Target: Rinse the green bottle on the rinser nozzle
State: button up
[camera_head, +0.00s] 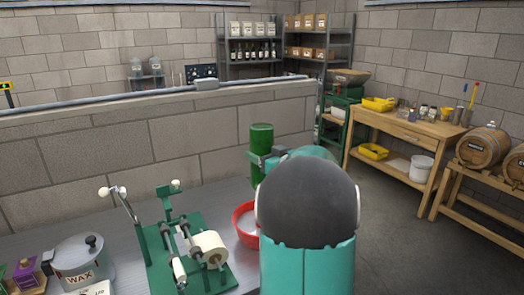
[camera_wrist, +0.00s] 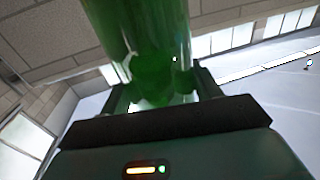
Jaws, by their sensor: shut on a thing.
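The green bottle (camera_head: 261,140) is held up above the grey bench in the head view, roughly upright in line, with a broad flat end on top and no neck showing there. My gripper (camera_head: 264,161) is shut around its side. In the wrist view the bottle (camera_wrist: 140,40) fills the top middle, between the two dark fingers of my gripper (camera_wrist: 160,88). A red basin (camera_head: 240,213) with a pale inside stands on the bench below the bottle, partly hidden by my arm.
A green-based machine with a white roll (camera_head: 209,248) and levers stands left of the basin. A wax pot (camera_head: 82,262) is at the far left. A low block wall (camera_head: 190,150) runs behind the bench. A wooden table (camera_head: 405,128) and barrels (camera_head: 482,146) stand right.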

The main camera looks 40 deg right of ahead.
jog(key=shift+f, duration=0.2)
jog(key=shift+f, duration=0.2)
jog(key=shift+f, duration=0.2)
dwell(0.3)
jog(key=shift+f, duration=1.15)
